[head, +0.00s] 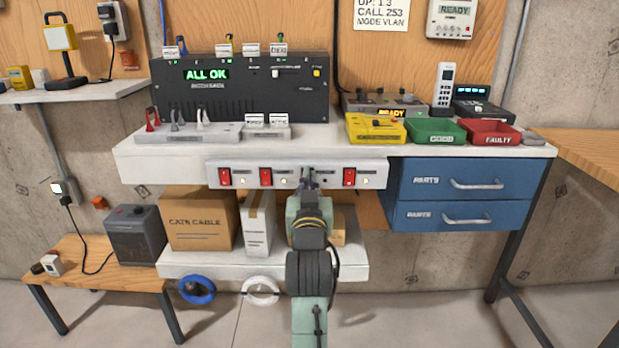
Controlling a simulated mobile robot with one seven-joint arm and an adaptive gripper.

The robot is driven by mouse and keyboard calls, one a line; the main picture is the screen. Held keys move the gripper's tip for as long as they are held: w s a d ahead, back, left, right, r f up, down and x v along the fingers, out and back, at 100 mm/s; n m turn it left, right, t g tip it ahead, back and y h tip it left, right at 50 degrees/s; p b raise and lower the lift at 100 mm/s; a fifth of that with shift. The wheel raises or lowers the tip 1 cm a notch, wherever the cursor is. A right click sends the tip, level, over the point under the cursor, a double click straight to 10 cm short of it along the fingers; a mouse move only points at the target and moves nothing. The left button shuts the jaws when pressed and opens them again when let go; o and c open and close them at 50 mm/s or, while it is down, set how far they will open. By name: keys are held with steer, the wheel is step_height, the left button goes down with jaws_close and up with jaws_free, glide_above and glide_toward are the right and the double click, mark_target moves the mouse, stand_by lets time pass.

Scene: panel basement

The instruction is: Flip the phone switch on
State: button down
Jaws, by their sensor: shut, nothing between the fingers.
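A white switch strip (288,182) runs along the front of the bench. It carries red rocker switches: one at the far left (225,177), another to its right (266,177) and one at the right (349,177). Their labels are too small to read, so I cannot tell which is the phone switch. My gripper (308,180) is shut and empty, in front of the strip between the second and the right switch. It hides that part of the strip; whether it touches it I cannot tell. A white phone handset (444,88) stands upright at the bench's right.
A black rack unit (240,103) reading "ALL OK" stands on the bench. Yellow (377,131), green (436,133) and red (492,135) trays sit at the right, above blue drawers (460,194). Boxes, including a cable carton (198,222), fill the lower shelf (210,262) near my arm.

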steer(key=shift+w, duration=0.3)
